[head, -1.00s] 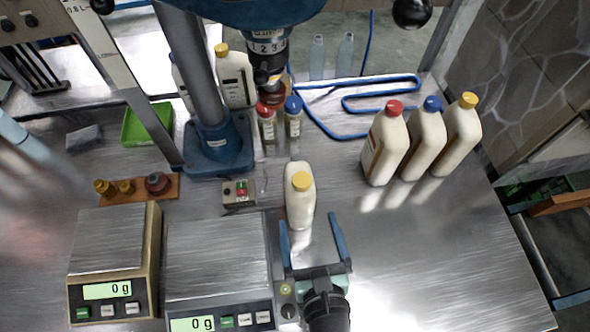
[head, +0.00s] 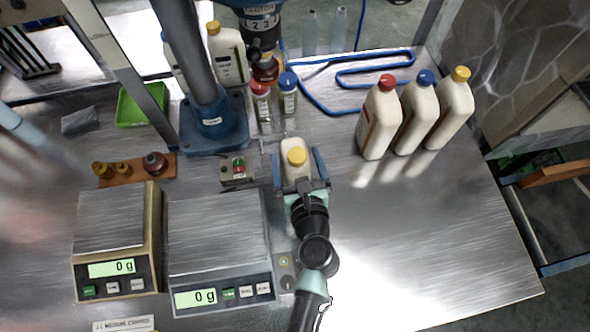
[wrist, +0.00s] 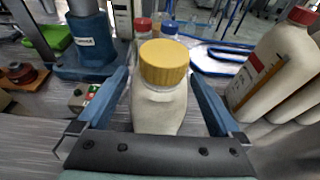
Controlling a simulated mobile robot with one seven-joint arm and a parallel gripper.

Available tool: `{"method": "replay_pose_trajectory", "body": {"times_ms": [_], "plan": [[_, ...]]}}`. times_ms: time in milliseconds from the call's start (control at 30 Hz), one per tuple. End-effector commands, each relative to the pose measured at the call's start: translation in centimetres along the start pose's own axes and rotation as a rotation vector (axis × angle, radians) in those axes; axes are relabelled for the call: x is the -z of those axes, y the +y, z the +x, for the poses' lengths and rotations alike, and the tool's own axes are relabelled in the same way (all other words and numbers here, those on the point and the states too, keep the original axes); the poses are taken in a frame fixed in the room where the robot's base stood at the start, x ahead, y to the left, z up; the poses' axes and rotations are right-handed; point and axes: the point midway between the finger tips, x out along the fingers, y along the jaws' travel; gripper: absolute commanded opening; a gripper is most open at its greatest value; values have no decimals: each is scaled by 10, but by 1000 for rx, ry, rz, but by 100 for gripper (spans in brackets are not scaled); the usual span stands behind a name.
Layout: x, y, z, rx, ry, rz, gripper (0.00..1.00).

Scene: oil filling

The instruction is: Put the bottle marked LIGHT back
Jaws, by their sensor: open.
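A cream bottle with a yellow cap (head: 297,158) stands upright on the steel table, in front of two small capped bottles. It also fills the middle of the wrist view (wrist: 160,100). My gripper (head: 297,168) is open, with one blue finger on each side of this bottle. In the wrist view my gripper (wrist: 160,105) shows gaps between fingers and bottle. No label reading LIGHT can be read on it. Three similar bottles stand in a row at the right, with a red cap (head: 379,122), a blue cap (head: 418,118) and a yellow cap (head: 452,110).
Two scales (head: 118,220) (head: 220,235) reading 0 g stand at the front left. A drill press base (head: 213,130), a small switch box (head: 237,170) and a blue looped tube (head: 385,70) lie behind. The table's right front is clear.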

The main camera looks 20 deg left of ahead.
Motion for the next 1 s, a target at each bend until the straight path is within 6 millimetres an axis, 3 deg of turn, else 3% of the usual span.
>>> {"method": "replay_pose_trajectory", "body": {"times_ms": [333, 900, 1000], "plan": [[0, 0, 10, 0, 0, -1, 100], [0, 0, 9, 0, 0, -1, 0], [0, 0, 9, 0, 0, -1, 0]]}}
